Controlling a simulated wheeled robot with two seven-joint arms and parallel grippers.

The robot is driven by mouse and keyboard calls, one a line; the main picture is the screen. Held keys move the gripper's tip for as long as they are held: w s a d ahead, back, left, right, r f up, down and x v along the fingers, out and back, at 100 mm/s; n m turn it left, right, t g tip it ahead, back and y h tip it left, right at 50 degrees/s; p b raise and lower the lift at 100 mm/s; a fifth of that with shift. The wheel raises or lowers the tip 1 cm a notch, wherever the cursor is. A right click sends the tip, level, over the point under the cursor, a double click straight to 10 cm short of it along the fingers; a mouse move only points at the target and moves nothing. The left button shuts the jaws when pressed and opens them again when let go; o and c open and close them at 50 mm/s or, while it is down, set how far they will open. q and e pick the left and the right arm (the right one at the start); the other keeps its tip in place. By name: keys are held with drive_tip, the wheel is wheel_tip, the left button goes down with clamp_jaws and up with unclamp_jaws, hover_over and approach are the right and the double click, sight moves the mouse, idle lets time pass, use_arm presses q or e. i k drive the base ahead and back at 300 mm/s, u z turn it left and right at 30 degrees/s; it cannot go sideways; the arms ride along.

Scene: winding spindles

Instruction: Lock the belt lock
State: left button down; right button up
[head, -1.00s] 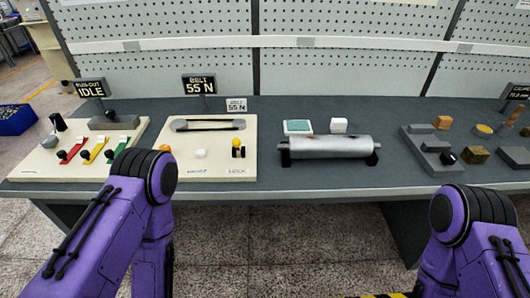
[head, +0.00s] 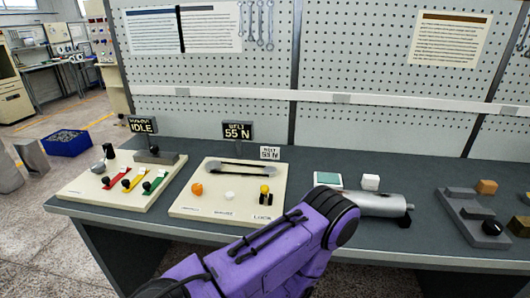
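The belt lock (head: 265,195), a small yellow and black piece, stands above the LOCK label at the right front of a cream board (head: 198,210). I cannot tell its setting. A dark belt loop (head: 242,169) lies along the back of this board. An orange knob (head: 197,189) and a white button (head: 229,195) are to the lock's left. Neither gripper is in view.
Another cream board (head: 104,187) with red, yellow and green levers is on the left, its sign (head: 143,125) reading IDLE. A silver cylinder (head: 380,204) lies right of my arm, partly hidden. A grey fixture (head: 470,215) is farther right. A pegboard backs the bench.

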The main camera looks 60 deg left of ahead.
sight(264, 189)
drive_tip(key=z, duration=0.05)
drive_tip(key=k, duration=0.5)
drive_tip(key=u, duration=1.1)
